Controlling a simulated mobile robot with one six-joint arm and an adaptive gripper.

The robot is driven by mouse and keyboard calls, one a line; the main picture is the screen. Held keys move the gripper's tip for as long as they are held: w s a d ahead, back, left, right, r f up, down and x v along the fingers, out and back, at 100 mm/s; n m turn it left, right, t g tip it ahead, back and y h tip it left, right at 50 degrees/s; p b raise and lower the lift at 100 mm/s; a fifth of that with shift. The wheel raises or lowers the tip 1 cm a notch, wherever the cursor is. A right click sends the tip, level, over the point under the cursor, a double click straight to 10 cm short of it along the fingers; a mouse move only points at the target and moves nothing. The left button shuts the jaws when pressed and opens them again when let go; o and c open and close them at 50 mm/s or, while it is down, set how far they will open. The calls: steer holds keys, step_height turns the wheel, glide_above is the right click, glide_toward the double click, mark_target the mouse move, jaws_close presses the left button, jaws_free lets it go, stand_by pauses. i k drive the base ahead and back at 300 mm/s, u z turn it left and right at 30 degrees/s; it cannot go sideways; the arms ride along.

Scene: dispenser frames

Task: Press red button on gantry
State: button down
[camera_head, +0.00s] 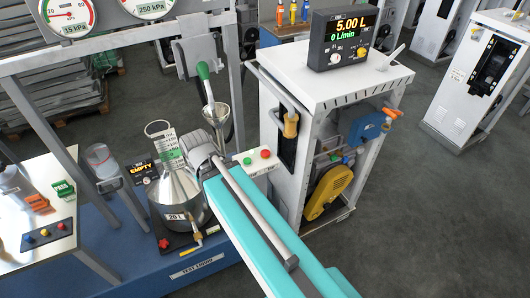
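A red button (265,153) sits on a small white box, beside a green button (247,161), just right of my arm. The grey gantry frame (95,52) carries round gauges at the upper left. I cannot tell whether the white box is fixed to it. My teal arm reaches up from the bottom, ending in a grey wrist and gripper (197,143) above the metal can (178,184). The gripper is left of the red button and apart from it. Its fingers are not clear, so its opening cannot be told.
A white dispenser cabinet (330,85) with a 5.00 L display stands right of the buttons. A funnel with a green-handled nozzle (203,70) is behind my gripper. Another red knob (164,243) is by the can. A table with a button panel (45,236) is left.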

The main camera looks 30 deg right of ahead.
mark_target(265, 153)
steer(key=z, duration=0.1)
steer(key=k, duration=1.35)
steer(key=u, duration=0.3)
steer(key=i, duration=1)
